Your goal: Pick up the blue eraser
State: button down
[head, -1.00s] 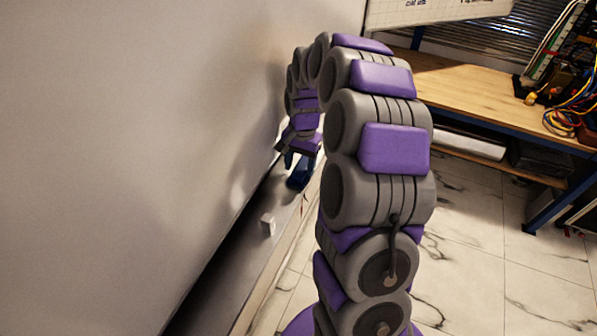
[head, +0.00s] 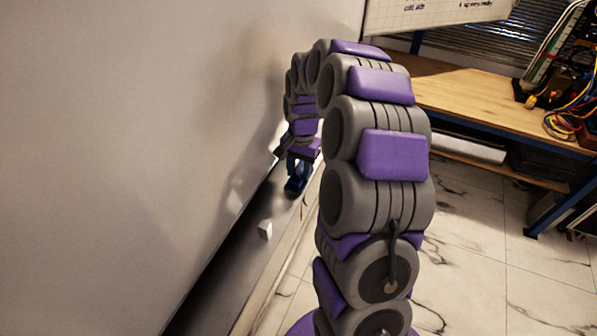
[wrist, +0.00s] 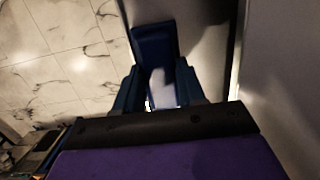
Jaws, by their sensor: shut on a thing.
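The blue eraser (head: 295,186) is at the far part of the grey ledge along the pale wall panel in the head view. It is dark blue and also shows in the wrist view (wrist: 152,42), reaching out past the fingers. My gripper (head: 299,168) points down over it. In the wrist view the two blue fingers of my gripper (wrist: 158,85) stand on either side of the eraser's near end, shut on it. I cannot tell whether the eraser still touches the ledge. Its near end is partly in shadow.
A small white block (head: 265,230) lies on the ledge (head: 240,255) nearer to me. The large pale panel (head: 130,130) rises close on the left. A wooden workbench (head: 480,100) with cables stands at the right. Marble-tiled floor (head: 470,240) between is clear.

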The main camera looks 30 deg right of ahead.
aim_at(299, 173)
jog(key=shift+d+r, duration=0.1)
jog(key=shift+r, duration=0.45)
notch_tip(299, 173, up, 3)
jog(key=shift+f, duration=0.2)
jog(key=s+d+r, duration=0.1)
jog(key=s+d, duration=0.2)
jog(key=s, duration=1.2)
jog(key=shift+s+p, duration=0.35)
jog(key=shift+p, duration=0.1)
jog(key=shift+r, duration=0.1)
jog(key=c, duration=1.2)
grip_release()
jog(key=c, duration=0.4)
